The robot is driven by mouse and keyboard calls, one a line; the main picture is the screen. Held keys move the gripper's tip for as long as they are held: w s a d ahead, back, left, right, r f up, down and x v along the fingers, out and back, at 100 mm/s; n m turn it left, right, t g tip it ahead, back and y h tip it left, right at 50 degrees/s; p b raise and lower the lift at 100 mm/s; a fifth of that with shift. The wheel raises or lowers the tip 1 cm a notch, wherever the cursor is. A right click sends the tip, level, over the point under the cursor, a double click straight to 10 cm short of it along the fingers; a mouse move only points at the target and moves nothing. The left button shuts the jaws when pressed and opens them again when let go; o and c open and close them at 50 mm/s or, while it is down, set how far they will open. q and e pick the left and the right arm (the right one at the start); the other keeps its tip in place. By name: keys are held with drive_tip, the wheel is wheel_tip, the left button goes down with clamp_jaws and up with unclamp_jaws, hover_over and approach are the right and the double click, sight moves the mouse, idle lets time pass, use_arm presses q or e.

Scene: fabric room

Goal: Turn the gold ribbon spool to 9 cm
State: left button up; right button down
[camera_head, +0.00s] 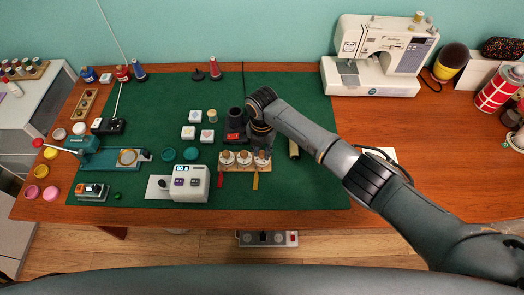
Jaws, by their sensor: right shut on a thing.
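A wooden rack (240,168) at the middle of the green mat holds three pale, round-topped spools in a row. A short yellow-gold ribbon end (255,181) hangs at the front of the rack below the rightmost spool (262,161), and a red ribbon end (220,180) hangs below the left spool (227,157). My right gripper (262,144) points down onto the rightmost spool and is shut on it; the gripper hides the spool's top. I cannot read any length marking. My left gripper is not in view.
A white device with a small display (190,184) stands left of the rack. A sewing machine (380,60) stands at the back right.

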drive_tip(key=n+b, duration=0.1)
drive_tip(key=n, duration=0.2)
drive_tip(key=shift+n, duration=0.3)
drive_tip(key=n+b, duration=0.1)
drive_tip(key=n, duration=0.2)
drive_tip(key=shift+n+b, duration=0.3)
drive_tip(key=shift+b, duration=0.1)
drive_tip(key=n+b, duration=0.1)
drive_tip(key=n, duration=0.2)
drive_tip(key=shift+f+b, duration=0.1)
drive_tip(key=shift+b, duration=0.2)
drive_tip(key=shift+n+b, duration=0.6)
drive_tip(key=shift+n, duration=0.6)
drive_tip(key=c, duration=1.1)
unclamp_jaws()
drive_tip(key=shift+c, duration=0.2)
drive_tip(key=shift+r, duration=0.2)
